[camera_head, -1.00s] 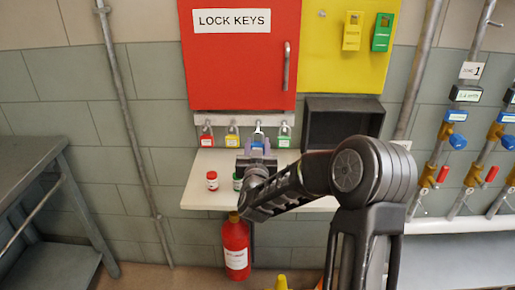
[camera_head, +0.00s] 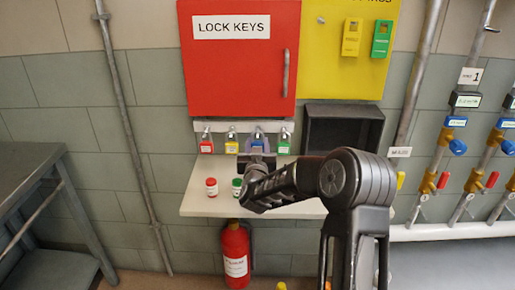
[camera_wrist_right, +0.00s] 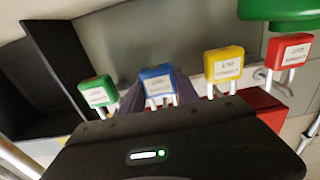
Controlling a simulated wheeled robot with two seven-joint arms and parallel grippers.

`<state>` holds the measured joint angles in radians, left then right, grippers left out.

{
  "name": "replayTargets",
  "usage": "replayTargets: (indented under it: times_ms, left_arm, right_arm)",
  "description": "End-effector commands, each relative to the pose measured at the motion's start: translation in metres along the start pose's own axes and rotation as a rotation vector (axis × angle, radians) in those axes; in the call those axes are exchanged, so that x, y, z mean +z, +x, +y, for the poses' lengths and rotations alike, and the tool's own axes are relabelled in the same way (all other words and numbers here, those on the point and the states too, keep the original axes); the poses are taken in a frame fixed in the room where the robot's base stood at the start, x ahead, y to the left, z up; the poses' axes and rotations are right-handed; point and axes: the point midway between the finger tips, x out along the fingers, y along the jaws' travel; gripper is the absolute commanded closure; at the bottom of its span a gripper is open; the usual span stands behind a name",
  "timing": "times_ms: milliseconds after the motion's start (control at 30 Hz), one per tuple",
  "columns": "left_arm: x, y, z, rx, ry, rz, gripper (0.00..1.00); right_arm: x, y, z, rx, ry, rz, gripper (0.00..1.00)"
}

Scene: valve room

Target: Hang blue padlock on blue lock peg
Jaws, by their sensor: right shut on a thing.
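The blue padlock (camera_head: 257,142) is at the white peg rail (camera_head: 268,126) under the red cabinet, in line with the hanging padlocks. My right gripper (camera_head: 257,150) is shut on it from the front. The right wrist view also shows the blue padlock (camera_wrist_right: 157,80) between my fingers (camera_wrist_right: 158,100), upside down in that picture. Its shackle is at peg height, but I cannot tell whether it is around the blue lock peg, which is hidden. My left gripper is not in view.
Red (camera_head: 206,146), yellow (camera_head: 231,146) and green (camera_head: 284,146) padlocks hang close beside it. Below is a pale shelf (camera_head: 200,205) with a red jar (camera_head: 211,187) and a green-lidded jar (camera_head: 237,185). A black open box (camera_head: 342,130) stands at right.

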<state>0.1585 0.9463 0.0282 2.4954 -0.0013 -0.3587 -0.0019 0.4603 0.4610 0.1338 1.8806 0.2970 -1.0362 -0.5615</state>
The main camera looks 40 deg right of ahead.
Motion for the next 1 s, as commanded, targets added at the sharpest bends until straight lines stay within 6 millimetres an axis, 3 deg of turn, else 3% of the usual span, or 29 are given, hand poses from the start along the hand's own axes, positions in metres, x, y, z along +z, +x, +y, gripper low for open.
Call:
replayTargets:
  times_ms: [800,833,1000]
  left_arm:
    - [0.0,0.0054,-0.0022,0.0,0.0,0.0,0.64]
    - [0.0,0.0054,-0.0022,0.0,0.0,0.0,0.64]
    - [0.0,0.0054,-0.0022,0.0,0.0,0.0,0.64]
  right_arm:
    - [0.0012,0.0019,-0.0001,0.0,0.0,0.001,1.0]
    - [0.0012,0.0019,-0.0001,0.0,0.0,0.001,0.61]
    - [0.0013,0.0019,-0.0001,0.0,0.0,0.001,0.47]
